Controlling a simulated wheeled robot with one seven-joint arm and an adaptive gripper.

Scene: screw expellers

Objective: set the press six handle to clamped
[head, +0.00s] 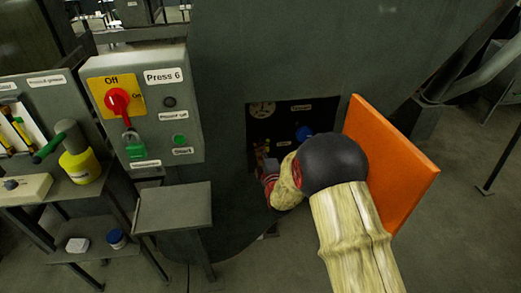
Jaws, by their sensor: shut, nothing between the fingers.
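The press six station is the dark grey machine (225,60) in the head view, with a control box (185,95) labelled "Press 6". A dark recess (258,125) in the machine holds a gauge (262,109), small labels and a blue knob (304,132). An orange door (408,185) stands open at the recess's right. My gripper (266,172) is shut and empty at the recess's lower part. My arm hides much of the recess, and I cannot make out a clamp handle or whether the gripper touches anything.
A shelf at left holds a yellow can (80,165). Floor is open at far right.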

